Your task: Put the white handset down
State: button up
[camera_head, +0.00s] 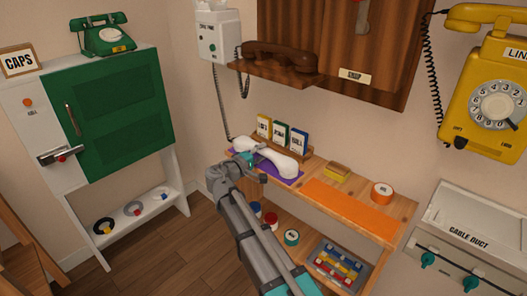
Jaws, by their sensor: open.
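The white handset (277,163) lies across a purple mat (290,181) at the left end of the wooden shelf top. My gripper (247,163) is at the left part of the handset, with its fingers beside or around the grip. It is open. The fingers partly hide the handset there, and I cannot tell whether they touch it. The white wall phone (219,42) hangs above, with its dark cord running down towards the shelf.
Cards in a wooden holder (279,149) stand behind the handset. An orange mat (350,208), a yellow box (337,172) and an orange tape roll (381,191) lie to the right. A brown handset (280,55) rests on a ledge above. A cable duct box (470,229) stands at right.

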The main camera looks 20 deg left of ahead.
jog(key=v, duration=1)
jog(key=shift+s+a, duration=0.15)
jog(key=shift+s, duration=0.15)
dwell(1.5)
